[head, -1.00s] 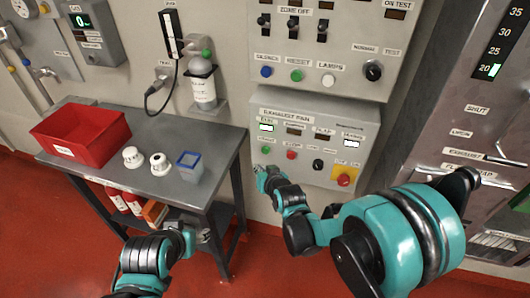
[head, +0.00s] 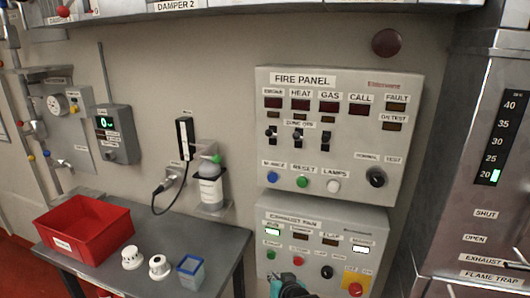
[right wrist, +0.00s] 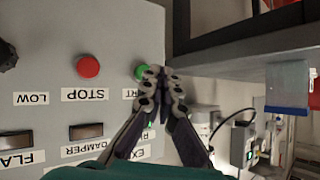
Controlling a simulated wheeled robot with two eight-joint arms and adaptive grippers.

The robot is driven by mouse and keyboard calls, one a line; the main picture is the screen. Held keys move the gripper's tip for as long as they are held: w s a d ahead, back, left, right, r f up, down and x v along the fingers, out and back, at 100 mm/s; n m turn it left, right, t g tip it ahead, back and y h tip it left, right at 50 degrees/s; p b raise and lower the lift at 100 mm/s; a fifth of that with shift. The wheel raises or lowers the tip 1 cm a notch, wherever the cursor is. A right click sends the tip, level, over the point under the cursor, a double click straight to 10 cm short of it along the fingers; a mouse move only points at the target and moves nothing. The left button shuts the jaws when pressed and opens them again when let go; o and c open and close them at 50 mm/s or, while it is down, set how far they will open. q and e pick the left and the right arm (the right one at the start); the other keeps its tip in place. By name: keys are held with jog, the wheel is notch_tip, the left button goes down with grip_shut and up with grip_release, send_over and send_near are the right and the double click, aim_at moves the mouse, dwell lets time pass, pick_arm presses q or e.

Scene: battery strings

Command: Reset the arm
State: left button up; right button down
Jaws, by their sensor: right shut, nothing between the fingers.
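My right gripper (right wrist: 168,78) is shut and empty in the right wrist view. Its fingertips are beside the green button (right wrist: 141,72) of the exhaust fan panel; I cannot tell whether they touch it. In the head view only a small part of my right arm and gripper (head: 280,286) shows at the bottom edge, in front of the exhaust fan panel (head: 318,222). The green button also shows in the head view (head: 271,254), left of a red button (head: 298,261). My left gripper is not in view.
The fire panel (head: 340,130) is on the wall above. At left, a grey table (head: 215,242) holds a red bin (head: 82,226), two white round parts (head: 131,257) and a blue-rimmed cup (head: 190,271). A metal cabinet (head: 470,210) stands at right.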

jog(key=s+d+r+g+h, duration=0.1)
jog(key=s+d, duration=0.4)
jog(key=s, duration=0.3)
jog(key=s+d+r+g+h, duration=0.1)
jog(key=s+d, duration=0.4)
jog(key=s, duration=0.3)
jog(key=s+d+r+m+g+h, duration=0.1)
jog(key=s+d, duration=0.4)
jog(key=s, duration=0.3)
jog(key=shift+g, duration=0.4)
jog(key=shift+r, duration=0.1)
